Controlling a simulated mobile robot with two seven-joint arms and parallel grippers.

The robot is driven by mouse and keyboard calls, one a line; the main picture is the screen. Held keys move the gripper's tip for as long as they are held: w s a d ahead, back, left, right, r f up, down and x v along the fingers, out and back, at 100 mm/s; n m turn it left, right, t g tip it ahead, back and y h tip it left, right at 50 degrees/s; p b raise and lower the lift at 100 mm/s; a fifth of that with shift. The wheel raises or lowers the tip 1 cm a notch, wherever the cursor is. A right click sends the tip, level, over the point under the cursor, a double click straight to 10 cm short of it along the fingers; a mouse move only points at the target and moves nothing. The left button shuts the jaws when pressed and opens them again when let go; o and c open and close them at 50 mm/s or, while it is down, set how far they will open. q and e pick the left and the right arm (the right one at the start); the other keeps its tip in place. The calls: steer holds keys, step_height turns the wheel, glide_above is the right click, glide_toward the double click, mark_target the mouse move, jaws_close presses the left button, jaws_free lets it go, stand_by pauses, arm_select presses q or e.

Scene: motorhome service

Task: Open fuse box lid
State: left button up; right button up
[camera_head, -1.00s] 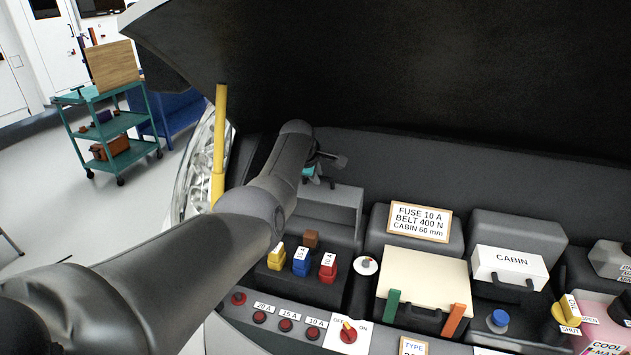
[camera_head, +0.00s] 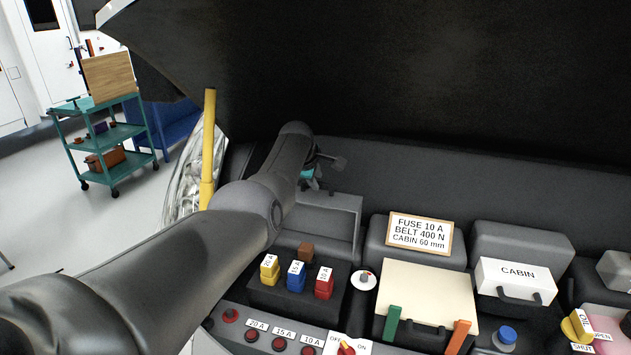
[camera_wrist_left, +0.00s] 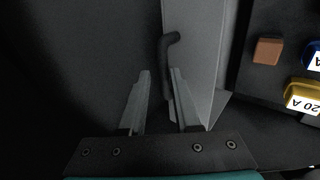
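The fuse box lid (camera_head: 328,220) is a grey panel that stands raised behind the fuse box (camera_head: 290,298), which holds a yellow, a blue and a red fuse and a brown block (camera_head: 306,251). In the left wrist view the lid (camera_wrist_left: 193,55) is a pale grey strip, with a dark bent handle (camera_wrist_left: 169,48) on its left side. My left gripper (camera_head: 332,162) is at the lid's far side, partly hidden by my forearm. In the left wrist view its fingers (camera_wrist_left: 160,78) are apart, with the handle between or just beyond their tips. Contact is unclear. My right gripper is out of view.
A yellow prop rod (camera_head: 209,150) stands left of my forearm. Right of the fuse box are a small dial (camera_head: 364,279), a cream-lidded box (camera_head: 428,291) and a white CABIN box (camera_head: 515,278). Red buttons (camera_head: 251,335) line the front. The dark hood (camera_head: 400,70) hangs above.

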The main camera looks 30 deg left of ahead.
arm_select(q)
steer(key=shift+o, duration=1.4)
steer(key=shift+s, duration=0.1)
steer(key=p+v, duration=0.2)
steer(key=shift+s+r+p, duration=0.15)
steer(key=shift+r+p, duration=0.05)
steer(key=shift+p, duration=0.2)
steer(key=shift+v, duration=1)
steer(key=v, duration=1)
steer(key=shift+r+p, duration=0.3)
steer(key=shift+p, duration=0.05)
steer(key=shift+s+d, duration=0.1)
